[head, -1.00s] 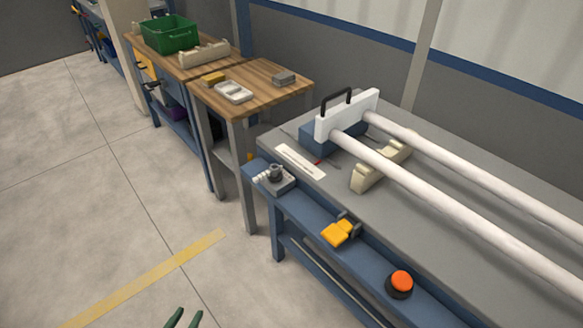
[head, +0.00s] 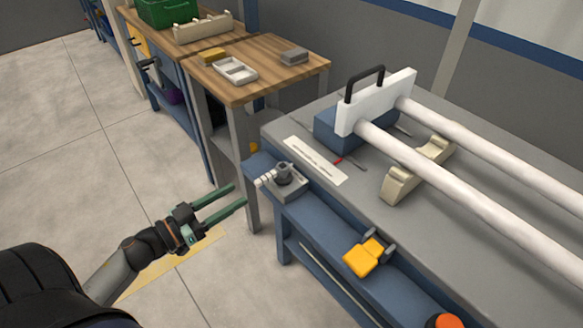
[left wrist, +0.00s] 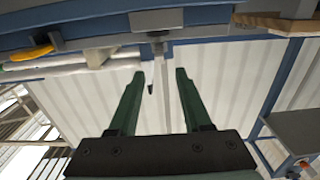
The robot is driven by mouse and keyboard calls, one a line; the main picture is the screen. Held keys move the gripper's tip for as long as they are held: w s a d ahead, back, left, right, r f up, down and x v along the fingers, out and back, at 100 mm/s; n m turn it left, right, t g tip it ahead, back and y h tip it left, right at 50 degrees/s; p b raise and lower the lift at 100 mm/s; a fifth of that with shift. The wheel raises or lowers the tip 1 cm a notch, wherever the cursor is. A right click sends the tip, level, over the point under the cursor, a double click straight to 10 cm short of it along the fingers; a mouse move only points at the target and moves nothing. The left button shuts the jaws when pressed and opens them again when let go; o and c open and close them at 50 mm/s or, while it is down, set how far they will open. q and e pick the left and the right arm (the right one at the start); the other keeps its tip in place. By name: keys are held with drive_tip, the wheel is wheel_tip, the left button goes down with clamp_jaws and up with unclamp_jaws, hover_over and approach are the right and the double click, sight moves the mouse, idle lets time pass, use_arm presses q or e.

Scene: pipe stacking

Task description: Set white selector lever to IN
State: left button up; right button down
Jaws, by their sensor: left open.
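The white selector lever (head: 266,179) sticks out to the left from a grey base (head: 291,188) with a dark round hub (head: 284,172). It sits on the blue front ledge of the pipe bench, at its left end. No IN marking is legible. My left gripper (head: 238,194) is open and empty, its green fingers pointing right toward the lever, apart from it and lower left of it in the head view. My right gripper is not in view.
A yellow flip-cover (head: 367,257) and an orange button (head: 444,321) sit further along the blue ledge. White pipes (head: 455,190) lie across the grey bench, in a white end plate (head: 376,101). A wooden table (head: 265,85) stands behind left. Floor on the left is free.

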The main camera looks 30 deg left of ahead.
sight(275, 172)
use_arm(q)
drive_tip(key=x, duration=1.2)
drive_tip(key=shift+w+d+b, duration=0.15)
drive_tip(key=shift+w+b, duration=0.1)
drive_tip(key=shift+b, duration=0.05)
clamp_jaws()
idle(1.0)
